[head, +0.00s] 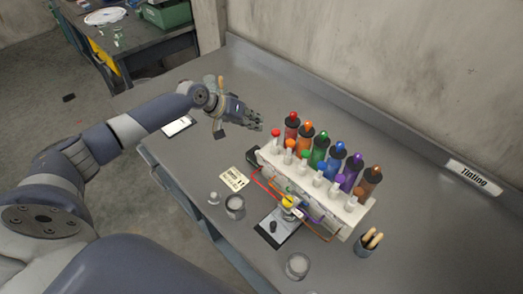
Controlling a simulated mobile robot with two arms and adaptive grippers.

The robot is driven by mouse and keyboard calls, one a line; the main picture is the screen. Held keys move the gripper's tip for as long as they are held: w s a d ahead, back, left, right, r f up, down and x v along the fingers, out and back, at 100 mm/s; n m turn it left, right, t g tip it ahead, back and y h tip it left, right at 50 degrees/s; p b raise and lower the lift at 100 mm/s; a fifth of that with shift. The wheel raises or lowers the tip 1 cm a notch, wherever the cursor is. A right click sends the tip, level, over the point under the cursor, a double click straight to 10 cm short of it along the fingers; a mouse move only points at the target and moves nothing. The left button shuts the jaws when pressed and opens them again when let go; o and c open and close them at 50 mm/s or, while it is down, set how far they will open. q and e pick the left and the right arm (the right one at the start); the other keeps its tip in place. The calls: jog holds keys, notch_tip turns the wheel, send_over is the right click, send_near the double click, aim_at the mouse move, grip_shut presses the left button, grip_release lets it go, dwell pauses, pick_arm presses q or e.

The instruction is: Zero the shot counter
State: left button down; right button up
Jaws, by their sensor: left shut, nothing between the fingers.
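A white tinting dispenser (312,186) stands on the grey bench with several coloured bottles along its back. At its front are a yellow-topped nozzle part (289,201) and a small plate with a dark knob (273,226). A small black box (253,157) sits at the dispenser's left end. I cannot tell which of these parts is the shot counter; no readout is legible. My left gripper (259,123) is shut and empty, above the bench to the left of the red bottle (291,128) and apart from the dispenser. My right gripper is out of view.
A printed card (233,179) lies left of the dispenser. Small glass jars (235,206) (297,265) stand in front. A cup of wooden sticks (369,243) is at the right. A white tablet-like item (178,126) lies beneath my left arm. A wall backs the bench.

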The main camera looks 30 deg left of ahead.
pick_arm(q)
jog(key=b, duration=0.7)
send_over(256, 151)
jog(key=f, duration=0.8)
jog(key=shift+w+f, duration=0.2)
jog(key=shift+f, duration=0.3)
jog(key=shift+f, duration=0.1)
dwell(0.3)
jog(key=shift+f, duration=0.3)
jog(key=shift+f+b, duration=0.45)
jog(key=shift+b, duration=0.1)
dwell(0.5)
jog(key=shift+s, duration=0.1)
jog(key=shift+r+p, duration=0.85)
jog(key=shift+r, duration=0.05)
